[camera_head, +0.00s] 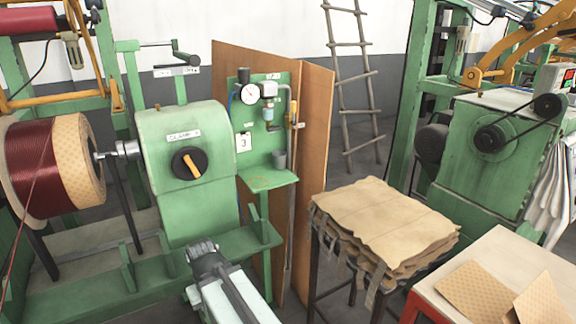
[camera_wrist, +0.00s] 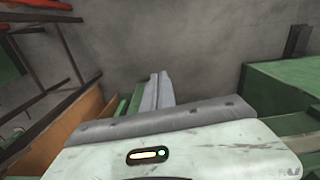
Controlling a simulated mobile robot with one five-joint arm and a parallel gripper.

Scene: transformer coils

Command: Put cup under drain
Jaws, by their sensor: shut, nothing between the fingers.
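A small grey cup (camera_head: 279,159) stands upright on the green shelf (camera_head: 250,184) of the green panel, at the shelf's back right. Above it on the panel hangs an air filter unit with a clear bowl (camera_head: 267,113); its lower end appears to be the drain. The cup is below and slightly right of this bowl. My gripper (camera_head: 203,249) is low in front of the green machine, below and left of the shelf, apart from the cup. In the wrist view my gripper's fingers (camera_wrist: 158,92) lie together, empty. The cup cannot be made out there.
A pressure gauge (camera_head: 249,94) and a yellow-handled valve on a pipe (camera_head: 294,115) flank the filter. A brown board (camera_head: 316,130) stands behind the panel. The green winding machine (camera_head: 185,140) is left of it. A stool with brown sheets (camera_head: 385,220) stands right.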

